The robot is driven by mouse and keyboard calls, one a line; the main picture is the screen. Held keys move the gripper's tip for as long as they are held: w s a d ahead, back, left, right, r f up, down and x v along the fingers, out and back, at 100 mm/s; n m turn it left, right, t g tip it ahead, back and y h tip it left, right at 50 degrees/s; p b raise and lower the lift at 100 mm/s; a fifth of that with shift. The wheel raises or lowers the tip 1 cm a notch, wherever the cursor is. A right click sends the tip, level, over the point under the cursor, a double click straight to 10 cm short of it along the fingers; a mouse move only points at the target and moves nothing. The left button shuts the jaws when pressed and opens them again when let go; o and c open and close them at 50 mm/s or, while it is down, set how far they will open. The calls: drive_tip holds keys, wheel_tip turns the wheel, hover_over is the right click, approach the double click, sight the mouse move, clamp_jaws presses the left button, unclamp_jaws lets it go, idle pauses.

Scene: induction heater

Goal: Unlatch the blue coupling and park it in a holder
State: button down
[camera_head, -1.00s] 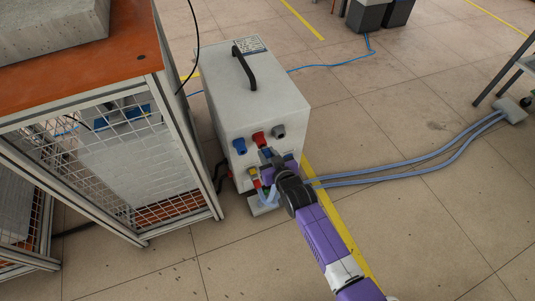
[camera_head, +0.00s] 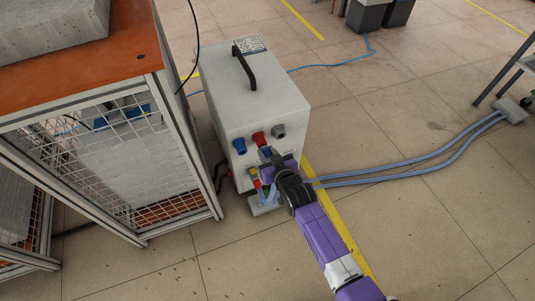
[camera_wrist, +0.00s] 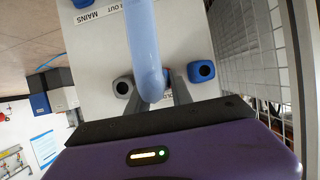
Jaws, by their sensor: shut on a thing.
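The heater unit (camera_head: 250,95) is a white box with a black handle on top. My gripper (camera_head: 270,165) is at the lower part of its front face in the head view. In the wrist view the two grey fingers (camera_wrist: 165,92) are closed beneath a light blue hose (camera_wrist: 145,40), at the end where the hose bends down to the panel. The coupling between the fingers is mostly hidden by the hose.
Blue (camera_head: 240,146), red (camera_head: 259,139) and grey (camera_head: 278,131) fittings stick out of the front face above my gripper. A mesh-sided frame (camera_head: 140,150) stands close on the left. Two light blue hoses (camera_head: 420,162) run across the floor to the right.

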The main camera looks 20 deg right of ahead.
drive_tip(key=shift+w, duration=0.5)
drive_tip(key=c, duration=1.1)
unclamp_jaws()
drive_tip(key=shift+o, duration=0.2)
drive_tip(key=shift+s, duration=0.1)
drive_tip(key=p+v, duration=0.2)
drive_tip(key=v, duration=0.5)
drive_tip(key=shift+s+r+p, duration=0.2)
drive_tip(key=shift+s+p, duration=0.1)
drive_tip(key=shift+r, duration=0.1)
